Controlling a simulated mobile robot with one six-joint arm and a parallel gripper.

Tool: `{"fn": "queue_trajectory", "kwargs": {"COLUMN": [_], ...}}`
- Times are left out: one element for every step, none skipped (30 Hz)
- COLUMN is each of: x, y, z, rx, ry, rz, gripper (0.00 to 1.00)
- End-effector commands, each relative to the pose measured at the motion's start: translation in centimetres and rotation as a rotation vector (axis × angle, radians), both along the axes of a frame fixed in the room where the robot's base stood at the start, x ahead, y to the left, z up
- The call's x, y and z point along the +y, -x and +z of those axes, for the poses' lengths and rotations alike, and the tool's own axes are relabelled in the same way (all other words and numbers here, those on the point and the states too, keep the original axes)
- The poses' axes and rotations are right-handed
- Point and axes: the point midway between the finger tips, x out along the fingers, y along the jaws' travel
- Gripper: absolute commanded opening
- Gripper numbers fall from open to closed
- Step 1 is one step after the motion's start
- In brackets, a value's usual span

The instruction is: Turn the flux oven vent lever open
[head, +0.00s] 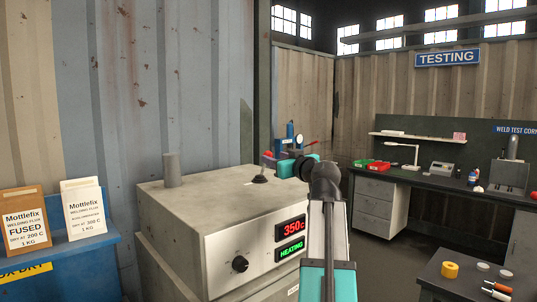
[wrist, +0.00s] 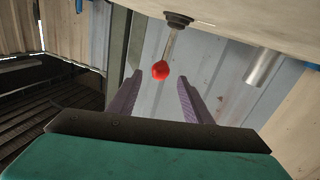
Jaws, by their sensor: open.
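The flux oven (head: 185,215) is a worn off-white box in the middle of the head view. Its displays read 350 C and HEATING. The vent lever stands on its top, with a black base (head: 260,179) and a red ball knob (head: 268,154). In the wrist view the metal rod ends in the red ball (wrist: 160,71). My gripper (head: 267,161) is at the lever's upper end. In the wrist view my gripper (wrist: 159,81) is open, and the ball appears between its two purple fingertips. I cannot tell whether either finger touches it.
A grey pipe stub (head: 172,170) stands on the oven top to the left. A blue bench (head: 75,265) with flux packets is at left. A dark workbench (head: 440,188) is at back right, and a small table (head: 470,285) is at front right. The corrugated wall stands behind the oven.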

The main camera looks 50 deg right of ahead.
Motion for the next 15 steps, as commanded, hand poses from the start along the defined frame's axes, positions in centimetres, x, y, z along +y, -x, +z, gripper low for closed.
{"fn": "queue_trajectory", "kwargs": {"x": [-0.3, -0.4, -0.6, -0.8, -1.0, -1.1, -1.2, -1.3, -1.5, -1.6, -1.7, -1.8, -1.9, -1.9, -2.0], "y": [-0.9, -1.3, -1.8, -2.2, -2.6, -3.1, -3.5, -3.9, -4.3, -4.5, -4.8, -5.1, -5.3, -5.4, -5.6], "z": [0.2, 0.2, 0.2, 0.2, 0.2, 0.2, 0.2, 0.2, 0.2, 0.2, 0.2, 0.1, 0.1, 0.1, 0.1], "rx": [0.001, 0.002, 0.002, 0.002, 0.002, 0.002, 0.002, 0.001, 0.001, 0.001, 0.001, 0.001, 0.001, 0.001, 0.001], "ry": [0.0, -0.001, -0.001, -0.001, -0.001, -0.001, -0.001, 0.001, 0.0, 0.0, 0.0, 0.0, 0.0, 0.0, 0.0], "rz": [0.002, 0.003, 0.002, 0.001, 0.001, 0.001, 0.002, 0.002, 0.001, 0.001, 0.0, 0.0, 0.0, 0.0, 0.0], "gripper": [0.45, 0.45, 0.45, 0.45, 0.45, 0.45, 0.45, 0.45, 0.45, 0.45, 0.45, 0.45, 0.45, 0.45, 0.45]}}
